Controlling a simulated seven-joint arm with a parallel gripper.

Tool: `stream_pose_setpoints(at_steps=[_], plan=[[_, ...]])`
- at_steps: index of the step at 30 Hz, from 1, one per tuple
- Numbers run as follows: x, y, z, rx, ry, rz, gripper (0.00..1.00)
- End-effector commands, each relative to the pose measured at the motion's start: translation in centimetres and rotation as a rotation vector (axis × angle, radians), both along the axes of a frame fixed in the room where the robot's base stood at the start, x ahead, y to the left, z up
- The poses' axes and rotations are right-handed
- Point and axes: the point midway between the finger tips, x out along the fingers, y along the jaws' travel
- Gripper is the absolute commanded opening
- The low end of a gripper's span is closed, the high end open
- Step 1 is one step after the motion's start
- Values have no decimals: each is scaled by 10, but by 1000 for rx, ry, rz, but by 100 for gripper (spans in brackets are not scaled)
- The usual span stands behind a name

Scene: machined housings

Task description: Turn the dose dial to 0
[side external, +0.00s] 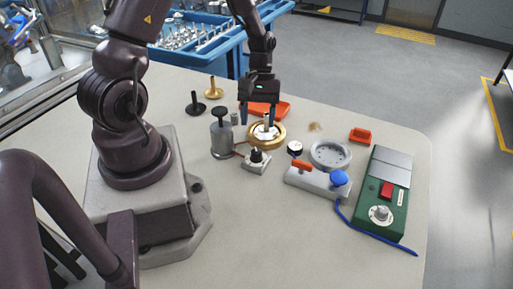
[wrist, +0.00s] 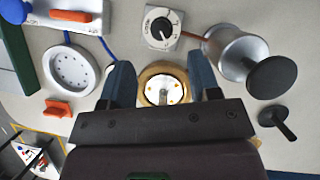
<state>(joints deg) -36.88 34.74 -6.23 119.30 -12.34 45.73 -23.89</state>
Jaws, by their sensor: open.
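A black knob with a white pointer mark, which looks like the dose dial (side external: 257,157), sits on a small white square base on the table. In the wrist view the dial (wrist: 161,29) is at the top centre, with its pointer toward the lower right; its markings are too small to read surely. My gripper (side external: 258,120) is open over the brass ring (side external: 279,139), behind the dial. In the wrist view my gripper (wrist: 161,76) has its fingers on either side of the brass ring (wrist: 143,84), apart from the dial. Nothing shows held.
A grey cylinder with a black knob (side external: 221,138) stands close left of the dial. A grey round dish (side external: 330,155), a base with an orange lever (side external: 302,167) and a green box (side external: 376,215) with another dial are to the right. The front table is clear.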

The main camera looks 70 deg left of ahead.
Motion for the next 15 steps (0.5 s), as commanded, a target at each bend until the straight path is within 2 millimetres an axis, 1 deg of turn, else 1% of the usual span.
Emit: stream_pose_setpoints(at_steps=[1,6,10,15], plan=[[-3,-5,-12,-5,5,-1,56],[-8,-17,-43,-4,4,-2,56],[-11,-23,-61,-2,2,-3,56],[-13,-28,-73,-1,0,-3,56]])
